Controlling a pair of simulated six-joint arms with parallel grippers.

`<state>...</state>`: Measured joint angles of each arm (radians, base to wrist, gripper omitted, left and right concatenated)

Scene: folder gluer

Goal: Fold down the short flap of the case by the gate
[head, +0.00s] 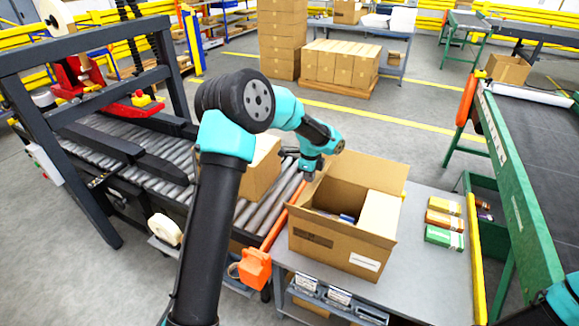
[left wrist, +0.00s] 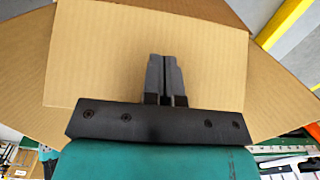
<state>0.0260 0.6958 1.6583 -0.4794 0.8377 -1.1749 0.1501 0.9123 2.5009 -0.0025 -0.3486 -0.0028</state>
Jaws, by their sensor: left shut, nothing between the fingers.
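The open cardboard case (head: 375,262) stands on a grey table, with blue items partly visible inside. Its back flap (head: 368,172) stands up, and a pale panel (head: 380,213) shows at the right of the opening. My left gripper (head: 306,173) is at the case's back left corner, its fingers small and partly hidden there. In the left wrist view the fingers (left wrist: 165,68) are together and empty, in front of a cardboard flap (left wrist: 90,55); I cannot tell whether they touch it. The orange gate bar (head: 284,216) runs along the case's left side. My right gripper is out of view.
Another carton (head: 262,168) sits on the roller conveyor (head: 272,208), close to my left arm. An orange block (head: 255,268) is at the bar's near end. Small coloured boxes (head: 444,222) lie right of the case. A green-framed conveyor (head: 520,190) stands further right.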

